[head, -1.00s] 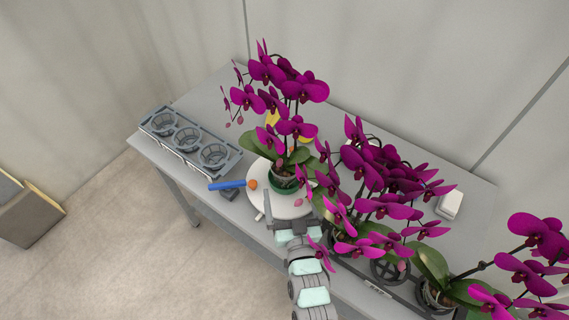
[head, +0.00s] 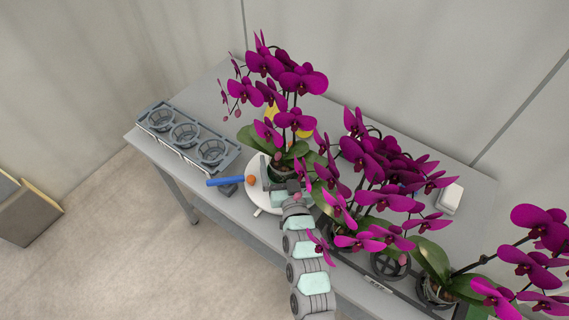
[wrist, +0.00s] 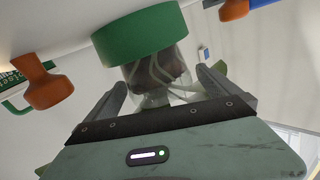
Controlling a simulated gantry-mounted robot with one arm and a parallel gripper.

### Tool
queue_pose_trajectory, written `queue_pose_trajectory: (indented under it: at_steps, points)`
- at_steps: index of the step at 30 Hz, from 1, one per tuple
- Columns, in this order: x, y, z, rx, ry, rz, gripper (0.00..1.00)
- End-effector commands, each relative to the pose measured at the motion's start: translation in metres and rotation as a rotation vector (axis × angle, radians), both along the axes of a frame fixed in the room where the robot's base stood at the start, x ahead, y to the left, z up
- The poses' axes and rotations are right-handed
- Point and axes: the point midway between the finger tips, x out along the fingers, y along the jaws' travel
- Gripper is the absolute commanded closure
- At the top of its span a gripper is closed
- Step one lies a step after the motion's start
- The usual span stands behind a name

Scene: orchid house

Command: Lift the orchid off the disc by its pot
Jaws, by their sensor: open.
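The orchid (head: 292,123) with purple flowers stands upright on the white disc (head: 253,170) near the middle of the table. Its clear pot (head: 280,169), with roots showing, sits in a green base. The wrist view, which looks inverted, shows the pot (wrist: 160,76) and green base (wrist: 140,36) closely. My gripper (head: 284,184) is open at the pot's near side. In the wrist view my gripper's fingers (wrist: 160,92) reach along both sides of the pot, with gaps visible. Whether either finger touches the pot is unclear.
A grey rack (head: 188,137) with round holders stands at the left. More orchids (head: 375,190) crowd close on the right, their flowers near my arm. A white box (head: 449,198) is at the far right.

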Motion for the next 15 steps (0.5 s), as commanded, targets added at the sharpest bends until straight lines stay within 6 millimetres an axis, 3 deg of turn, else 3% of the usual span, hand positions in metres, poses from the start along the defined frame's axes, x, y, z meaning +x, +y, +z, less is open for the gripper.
queue_pose_trajectory:
  at_steps: [2,15]
  points:
    - [-0.0002,-0.0001,0.0001,0.0,0.0,0.0,0.0]
    - [-0.0003,-0.0002,0.0004,0.0,-0.001,0.0,0.36]
